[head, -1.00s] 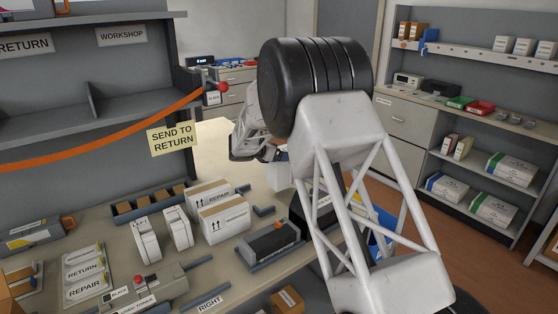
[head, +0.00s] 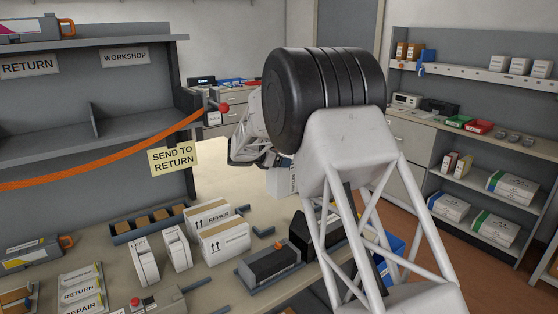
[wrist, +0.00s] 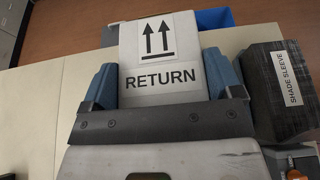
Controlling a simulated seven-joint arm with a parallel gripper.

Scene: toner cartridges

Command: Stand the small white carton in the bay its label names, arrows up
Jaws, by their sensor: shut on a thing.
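The small white carton (wrist: 160,60) is held in my gripper (wrist: 158,76) in the wrist view. It bears a RETURN label and two black arrows pointing away from the palm. The blue fingers are shut on its two sides. In the head view the carton (head: 281,182) shows partly behind my arm, over the bench's far part; my gripper is mostly hidden there. The grey shelf at left has a bay labelled RETURN (head: 28,67) and one labelled WORKSHOP (head: 125,57), with a low divider (head: 82,122) below the signs. Both look empty where visible.
An orange strap (head: 110,167) runs across the shelf front to a red-knobbed post (head: 223,107). A yellow SEND TO RETURN note (head: 174,158) hangs by it.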

